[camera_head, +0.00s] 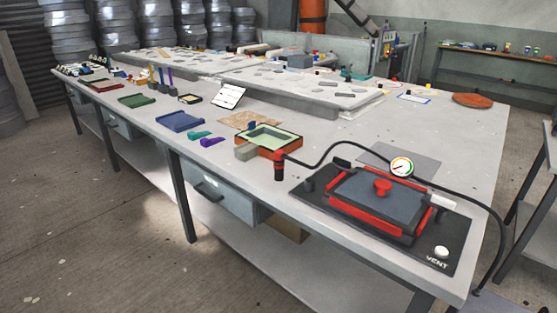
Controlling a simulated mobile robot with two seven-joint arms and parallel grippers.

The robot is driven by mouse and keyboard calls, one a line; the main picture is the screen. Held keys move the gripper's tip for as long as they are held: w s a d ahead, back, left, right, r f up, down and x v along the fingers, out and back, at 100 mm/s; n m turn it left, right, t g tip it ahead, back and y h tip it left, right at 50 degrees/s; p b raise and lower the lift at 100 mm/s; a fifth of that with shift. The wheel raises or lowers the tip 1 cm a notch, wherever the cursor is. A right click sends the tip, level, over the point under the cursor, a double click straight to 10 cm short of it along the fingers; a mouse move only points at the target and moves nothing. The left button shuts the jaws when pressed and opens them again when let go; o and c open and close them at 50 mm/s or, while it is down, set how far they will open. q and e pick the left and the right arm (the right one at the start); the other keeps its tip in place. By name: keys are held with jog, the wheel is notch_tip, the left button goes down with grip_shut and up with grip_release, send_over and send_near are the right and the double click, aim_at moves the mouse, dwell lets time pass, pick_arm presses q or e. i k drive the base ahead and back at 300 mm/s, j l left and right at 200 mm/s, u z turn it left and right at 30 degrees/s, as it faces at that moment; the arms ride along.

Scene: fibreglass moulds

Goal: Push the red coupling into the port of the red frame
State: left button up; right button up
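The red coupling (280,159) stands roughly upright near the table's front edge, red above and dark below, at the end of a black hose. The red frame (365,217) lies to its right on a black base plate (309,198), around a dark grey panel (365,191). A red round fitting (382,187) stands up from the panel; I cannot tell for certain whether it is the port. The coupling is apart from the frame and the fitting. Neither of my grippers is in view.
The black hose (345,143) arches past a round gauge (401,167) and drops off the right side. A white VENT button (441,252) sits on the base plate's front right corner. An orange-rimmed mould (268,151) and a grey block (245,152) lie beside the coupling.

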aim_at(280, 155)
jog(key=i+j+z, duration=0.1)
jog(key=z, duration=0.7)
jog(key=i+j+z, duration=0.1)
jog(key=j+z, duration=0.25)
jog(key=i+j+z, duration=0.1)
jog(key=j+z, duration=0.55)
jog(key=j, duration=0.4)
jog(key=j+z, duration=0.1)
jog(key=j, duration=1.65)
